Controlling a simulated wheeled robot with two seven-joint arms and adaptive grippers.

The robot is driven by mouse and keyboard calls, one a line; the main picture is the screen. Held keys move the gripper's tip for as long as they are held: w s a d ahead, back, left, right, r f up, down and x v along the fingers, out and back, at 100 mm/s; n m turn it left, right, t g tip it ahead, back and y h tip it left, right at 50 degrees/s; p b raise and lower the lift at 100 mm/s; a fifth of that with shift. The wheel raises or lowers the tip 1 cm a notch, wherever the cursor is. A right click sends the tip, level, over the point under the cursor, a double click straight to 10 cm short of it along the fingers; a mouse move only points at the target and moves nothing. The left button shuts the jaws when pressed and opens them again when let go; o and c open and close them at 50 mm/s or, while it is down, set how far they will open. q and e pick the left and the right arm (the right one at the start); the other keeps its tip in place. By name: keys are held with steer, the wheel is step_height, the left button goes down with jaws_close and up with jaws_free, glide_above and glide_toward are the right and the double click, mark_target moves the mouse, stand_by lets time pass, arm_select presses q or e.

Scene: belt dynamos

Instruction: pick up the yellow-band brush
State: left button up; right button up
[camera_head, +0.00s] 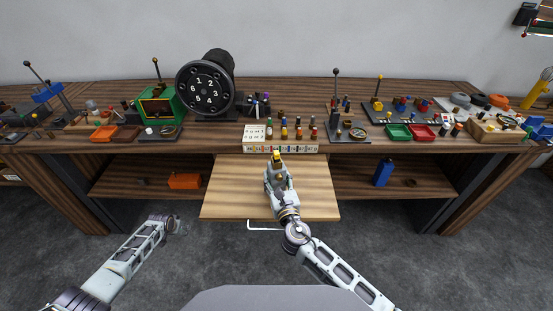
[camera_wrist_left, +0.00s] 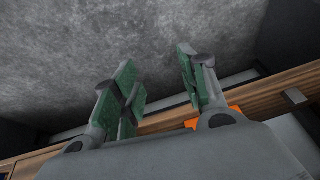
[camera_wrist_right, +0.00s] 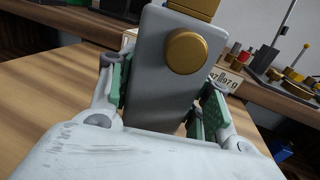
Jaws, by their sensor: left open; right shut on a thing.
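My right gripper (camera_head: 278,172) is above the pull-out wooden board and shut on a grey block with a yellow end (camera_head: 277,155). The right wrist view shows this block (camera_wrist_right: 160,75) upright between green-padded fingers, with a gold disc on its face; its top is cut off. Its colour fits the yellow-band brush, but I cannot confirm that it is one. My left gripper (camera_head: 174,226) is low at the left, away from the bench. The left wrist view shows its fingers (camera_wrist_left: 160,85) apart with nothing between them.
Small colour-banded pieces (camera_head: 298,133) stand on the bench behind a lettered strip (camera_head: 281,149). The pull-out board (camera_head: 235,195) is largely bare. A numbered black drum (camera_head: 206,88) stands behind. An orange box (camera_head: 185,181) and a blue bottle (camera_head: 382,172) are on the lower shelf.

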arm_select(q)
steer(key=w+a+r, duration=0.1)
steer(key=w+r, duration=0.3)
steer(key=r, duration=0.4)
steer(key=w+r+t, duration=0.1)
steer(key=w+r, duration=0.4)
steer(key=r, duration=0.2)
steer(key=w+a+r, duration=0.1)
steer(key=w+r, duration=0.3)
steer(key=r, duration=0.4)
steer(key=w+d+r+m+h, duration=0.1)
steer(key=w+d+r+h, duration=0.15)
steer(key=d+r, duration=0.5)
steer(key=s+d+r+m+g+h, duration=0.25)
steer(key=d+r+m, duration=0.35)
steer(key=d+r, duration=1.25)
steer(key=s+d+r+m+g, duration=0.1)
steer(key=s+d+r+m, duration=0.3)
steer(key=d, duration=0.4)
steer(key=s+d+r+m+g+y, duration=0.1)
steer(key=s+d+r+m, duration=0.2)
steer(key=s+d+r, duration=0.4)
steer(key=shift+s+d+m, duration=0.4)
steer(key=shift+s+d, duration=0.25)
steer(key=shift+s, duration=0.5)
steer(key=shift+f, duration=0.1)
